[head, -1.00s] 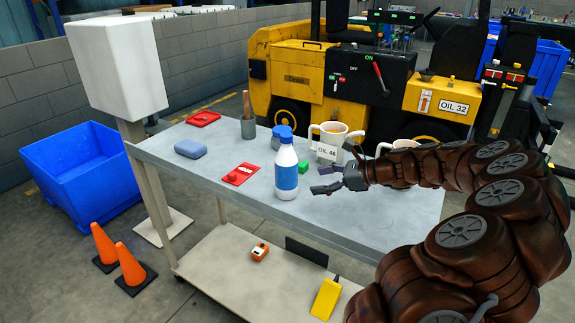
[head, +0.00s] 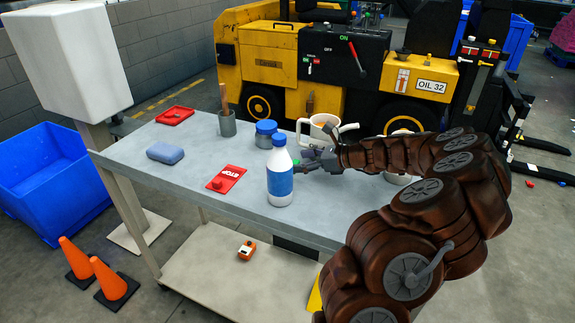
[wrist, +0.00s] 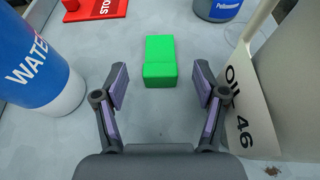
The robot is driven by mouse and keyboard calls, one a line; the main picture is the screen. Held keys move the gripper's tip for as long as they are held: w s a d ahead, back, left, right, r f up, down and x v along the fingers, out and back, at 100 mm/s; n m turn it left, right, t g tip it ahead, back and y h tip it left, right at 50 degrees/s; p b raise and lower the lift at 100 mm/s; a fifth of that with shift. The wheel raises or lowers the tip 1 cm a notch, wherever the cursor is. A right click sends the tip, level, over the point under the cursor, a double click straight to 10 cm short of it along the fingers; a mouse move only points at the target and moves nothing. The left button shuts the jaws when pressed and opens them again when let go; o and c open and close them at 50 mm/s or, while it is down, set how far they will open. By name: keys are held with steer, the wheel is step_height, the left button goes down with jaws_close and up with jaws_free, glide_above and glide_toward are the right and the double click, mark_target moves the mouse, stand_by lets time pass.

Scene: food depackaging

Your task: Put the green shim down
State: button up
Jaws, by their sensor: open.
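The green shim (wrist: 160,62) is a small bright green block lying on the grey tabletop in the wrist view. My gripper (wrist: 161,76) is open, its two fingers spread to either side of the shim's near end, with gaps on both sides. It holds nothing. In the head view my gripper (head: 318,159) is just right of the white and blue water bottle (head: 280,175). There, the shim is mostly hidden by the bottle and gripper. How high the fingers are above the table is hard to tell.
The water bottle (wrist: 38,70) stands close on the left. The oil 46 label (wrist: 240,98) and a pale container (wrist: 295,85) are close on the right. A red stop plate (head: 226,180), blue-lidded jar (head: 265,134) and blue block (head: 165,153) share the table.

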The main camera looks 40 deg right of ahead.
mark_target(294, 162)
steer(key=shift+x, duration=1.8)
steer(key=shift+s+f, duration=0.1)
jaws_close()
